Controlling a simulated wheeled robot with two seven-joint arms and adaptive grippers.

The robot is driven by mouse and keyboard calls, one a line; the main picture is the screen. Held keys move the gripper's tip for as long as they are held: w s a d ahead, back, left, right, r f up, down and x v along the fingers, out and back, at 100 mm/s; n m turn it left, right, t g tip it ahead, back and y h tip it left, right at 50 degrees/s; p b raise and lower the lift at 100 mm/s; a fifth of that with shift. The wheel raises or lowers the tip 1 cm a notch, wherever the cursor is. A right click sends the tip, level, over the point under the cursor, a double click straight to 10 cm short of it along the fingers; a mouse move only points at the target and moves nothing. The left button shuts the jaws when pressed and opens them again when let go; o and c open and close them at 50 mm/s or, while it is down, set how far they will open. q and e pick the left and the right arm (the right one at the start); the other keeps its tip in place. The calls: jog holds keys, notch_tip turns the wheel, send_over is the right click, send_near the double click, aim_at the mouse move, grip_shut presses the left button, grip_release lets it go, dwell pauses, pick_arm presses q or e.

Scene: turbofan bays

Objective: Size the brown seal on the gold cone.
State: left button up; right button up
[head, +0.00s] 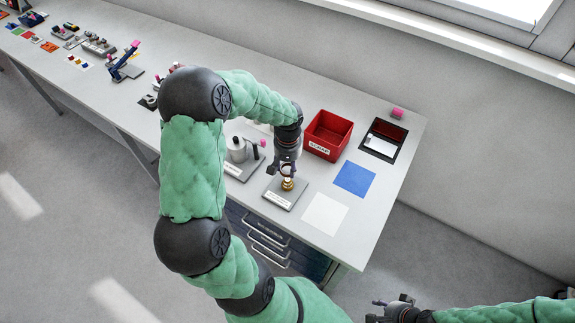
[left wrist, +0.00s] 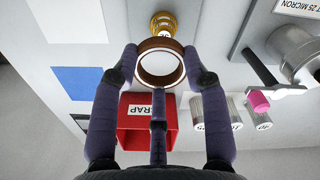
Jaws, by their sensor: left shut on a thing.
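The gold cone (head: 288,184) stands upright on a grey labelled plate (head: 276,199) near the table's front edge. In the left wrist view the cone (left wrist: 162,25) shows just past the seal. The brown seal (left wrist: 145,72) is a ring with a pale rim, held between the fingers of my left gripper (left wrist: 160,58). In the head view my left gripper (head: 287,170) is right above the cone, and the seal is hard to make out there. The ring is not seen around the cone; the exact gap is unclear. My right gripper (head: 392,309) is low at the bottom right, away from the table, its fingers unclear.
A red scrap bin (head: 328,135) stands behind the cone. A blue square (head: 354,179) and a white square (head: 324,214) lie flat to the right. A grey cylinder fixture (head: 241,155) stands left of the cone. A black tray (head: 383,141) is at the back right.

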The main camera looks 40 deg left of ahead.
aim_at(287, 180)
pick_arm(q)
jog(key=shift+w+a+f+p, duration=0.3)
jog(key=shift+w+a+p, duration=0.15)
jog(key=shift+p, duration=0.1)
jog(key=shift+f+b, duration=1.9)
jog(key=shift+f, duration=0.95)
jog(key=shift+f+b, duration=0.35)
jog(key=shift+b, duration=0.2)
jog(key=shift+f+b, duration=1.6)
jog(key=shift+f, duration=0.3)
jog(key=o, duration=1)
jog(key=shift+o, duration=0.5)
jog(key=shift+s, duration=0.1)
jog(key=o, duration=0.3)
